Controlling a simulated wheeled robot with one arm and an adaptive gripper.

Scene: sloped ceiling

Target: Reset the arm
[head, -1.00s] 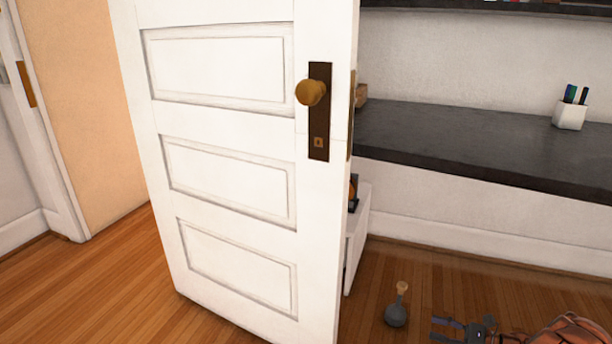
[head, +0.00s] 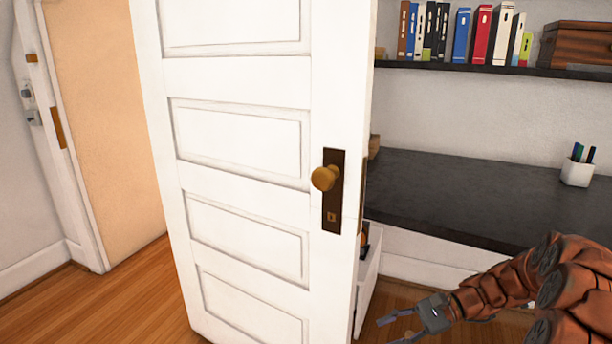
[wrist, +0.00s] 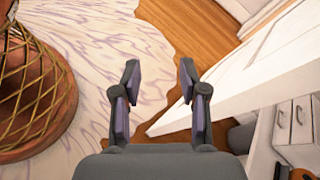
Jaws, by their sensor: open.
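My gripper (head: 398,328) shows at the bottom of the head view, at the end of my reddish-brown arm, right of the white door. It also shows in the wrist view (wrist: 160,80), with its two fingers apart and nothing between them. The fingers are over the wooden floor and a pale patterned rug (wrist: 100,60). The white panelled door (head: 240,140) stands open, with a brass knob (head: 324,178) on a dark plate. The gripper is apart from the knob.
A dark desk (head: 450,190) runs along the back wall, with a white pen cup (head: 577,173). A shelf above holds several books (head: 481,35) and a wooden box (head: 585,45). White drawers (wrist: 297,122) and a round woven-sided object (wrist: 45,90) flank the gripper.

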